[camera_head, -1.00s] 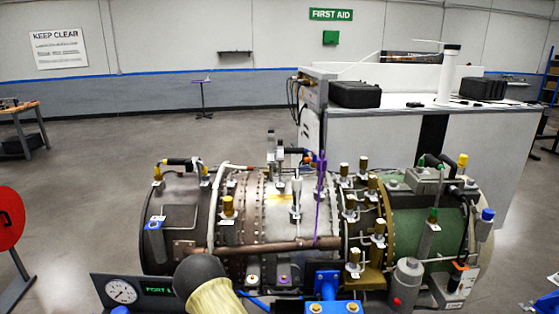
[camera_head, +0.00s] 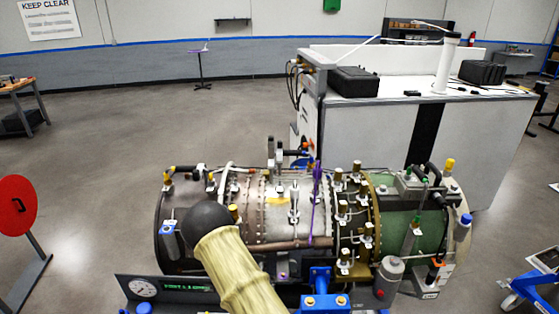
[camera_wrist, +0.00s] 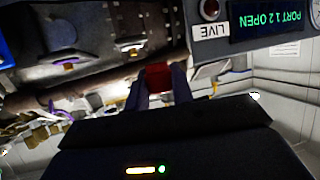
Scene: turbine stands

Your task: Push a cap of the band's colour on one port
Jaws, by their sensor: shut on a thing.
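In the wrist view my gripper (camera_wrist: 157,87) is shut on a red cap (camera_wrist: 157,77), held between the two dark fingertips. The turbine (camera_head: 285,212) lies across the head view, and its underside fills the upper left of the wrist view. One port (camera_wrist: 68,62) there has a purple band, and another port (camera_wrist: 131,45) sits to its right; its band colour is hard to tell. The cap appears apart from both ports. In the head view my gripper is hidden, and my beige-sleeved forearm covers the turbine's lower front.
A lit display (camera_wrist: 268,22), upside down in the wrist view, reads "PORT 1 2 OPEN". A gauge (camera_head: 142,288) stands at the turbine's lower left. A blue bracket (camera_head: 322,298) is below the turbine. A red round sign (camera_head: 15,205) stands at far left.

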